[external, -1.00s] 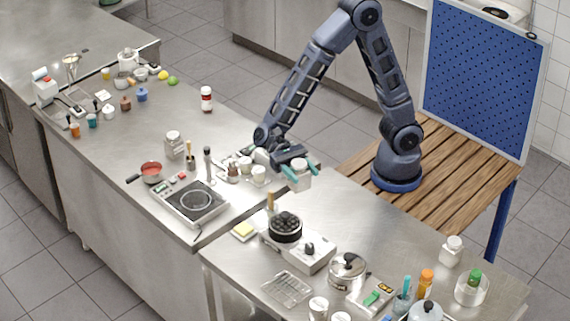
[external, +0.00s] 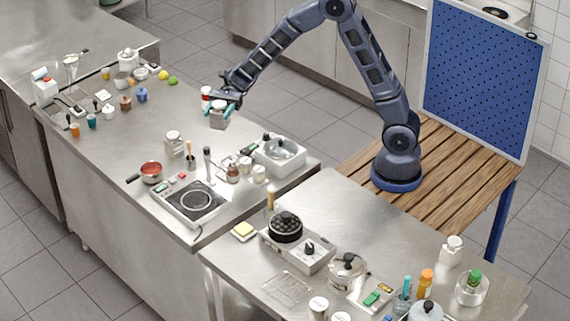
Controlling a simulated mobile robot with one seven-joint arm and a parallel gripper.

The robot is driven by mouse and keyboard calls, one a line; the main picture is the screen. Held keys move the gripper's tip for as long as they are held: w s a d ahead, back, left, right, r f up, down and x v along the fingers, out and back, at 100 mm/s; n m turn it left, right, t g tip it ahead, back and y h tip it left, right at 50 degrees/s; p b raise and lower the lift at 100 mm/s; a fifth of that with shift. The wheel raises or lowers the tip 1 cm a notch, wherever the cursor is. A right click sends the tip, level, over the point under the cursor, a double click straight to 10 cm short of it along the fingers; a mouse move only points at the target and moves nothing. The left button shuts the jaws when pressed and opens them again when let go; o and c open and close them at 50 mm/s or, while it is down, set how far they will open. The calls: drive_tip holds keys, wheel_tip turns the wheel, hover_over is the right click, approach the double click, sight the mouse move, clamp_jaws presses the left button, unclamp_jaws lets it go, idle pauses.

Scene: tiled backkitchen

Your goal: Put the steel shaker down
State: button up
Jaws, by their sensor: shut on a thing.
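My gripper (external: 222,104) is shut on the steel shaker (external: 218,120), a small grey container with a pale top. The teal fingers hold it at its upper part, upright or nearly so. It is over the far side of the left steel counter (external: 158,113), close to a white jar with a red label (external: 206,94). From this angle I cannot tell whether the shaker's bottom touches the counter.
A white device with a clear bowl (external: 279,151) stands at the counter's right end. A glass jar (external: 173,143), a red pan (external: 151,170) and a hot plate (external: 192,201) stand nearer the front.

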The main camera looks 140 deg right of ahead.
drive_tip(key=s+d+m+t+h, duration=0.1)
drive_tip(key=s+d+m+h, duration=0.25)
drive_tip(key=s+d, duration=0.75)
drive_tip(key=s+d+m+t+h, duration=0.15)
drive_tip(key=s+d+h, duration=0.35)
drive_tip(key=s+d, duration=0.6)
drive_tip(key=shift+m, duration=0.4)
drive_tip(key=f, duration=0.6)
drive_tip(key=w+d+f, duration=0.1)
drive_tip(key=f, duration=0.6)
drive_tip(key=w+d+f, duration=0.1)
drive_tip(key=f, duration=0.6)
drive_tip(key=shift+w, duration=0.1)
drive_tip(key=shift+f, duration=0.1)
drive_tip(key=o, duration=1)
drive_tip(key=shift+o, duration=0.2)
drive_tip(key=s, duration=1.2)
